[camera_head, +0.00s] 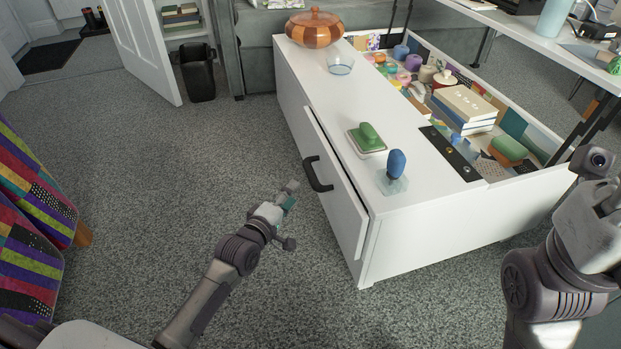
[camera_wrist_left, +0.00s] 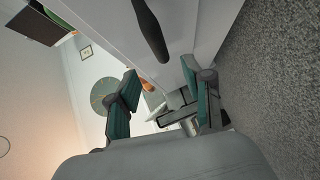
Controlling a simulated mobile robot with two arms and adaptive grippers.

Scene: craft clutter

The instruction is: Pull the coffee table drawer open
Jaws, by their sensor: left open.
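The white coffee table (camera_head: 310,75) has a drawer (camera_head: 338,205) in its long left side. The drawer front stands slightly out, with a thin dark gap along its top edge. Its black bar handle (camera_head: 318,174) is near the middle of the front; it also shows at the top of the left wrist view (camera_wrist_left: 150,30). My left gripper (camera_head: 290,217) is open and empty, below and to the left of the handle, apart from it. Its two teal-padded fingers (camera_wrist_left: 165,97) are spread in the left wrist view. My right arm is at the right edge; its fingers cannot be made out.
A green-handled block (camera_head: 368,137) and a blue-knobbed item (camera_head: 396,164) stand on the table top, with a glass bowl (camera_head: 340,65) and wooden pot (camera_head: 314,29). An open compartment behind holds books (camera_head: 465,104) and craft items. The carpet (camera_head: 170,160) left of the table is clear.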

